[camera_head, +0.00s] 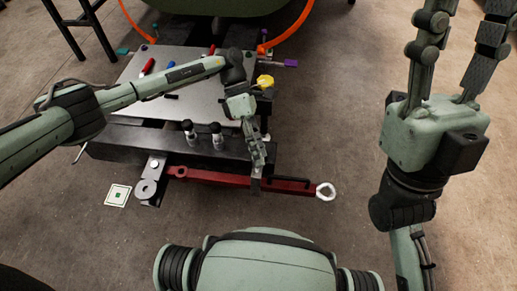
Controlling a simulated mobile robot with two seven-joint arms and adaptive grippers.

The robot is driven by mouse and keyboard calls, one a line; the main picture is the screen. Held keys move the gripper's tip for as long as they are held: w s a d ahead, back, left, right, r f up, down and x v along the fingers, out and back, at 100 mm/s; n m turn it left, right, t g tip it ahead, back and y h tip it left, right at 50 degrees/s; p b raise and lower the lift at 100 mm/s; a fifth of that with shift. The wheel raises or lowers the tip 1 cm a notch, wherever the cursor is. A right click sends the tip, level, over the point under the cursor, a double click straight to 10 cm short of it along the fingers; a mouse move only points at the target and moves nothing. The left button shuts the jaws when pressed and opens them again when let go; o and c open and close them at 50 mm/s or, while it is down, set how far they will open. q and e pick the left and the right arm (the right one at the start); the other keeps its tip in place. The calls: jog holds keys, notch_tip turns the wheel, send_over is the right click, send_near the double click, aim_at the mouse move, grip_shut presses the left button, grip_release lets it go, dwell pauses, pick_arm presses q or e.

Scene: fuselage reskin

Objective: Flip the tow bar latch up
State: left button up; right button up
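The red tow bar (215,178) lies in front of the dark front edge of a cart, running left to right. A pale ring (325,191) is at its right end. A grey bracket with a round end (148,187) is by its left end. I cannot make out which part is the latch. My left gripper (258,168) points down at the right half of the bar, its fingertips overlapping the bar in view. Whether they touch or grip it is unclear. My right gripper (468,45) is at the upper right, fingers spread and empty, away from the bar.
The cart's grey top (190,110) holds a red-handled tool (147,67) and other small items. Two dark upright posts (203,135) stand at its front edge. A marker card (118,195) lies on the floor at left. The floor right of the ring is clear.

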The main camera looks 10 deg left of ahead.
pick_arm(q)
jog(key=v, duration=1.2)
dwell(0.3)
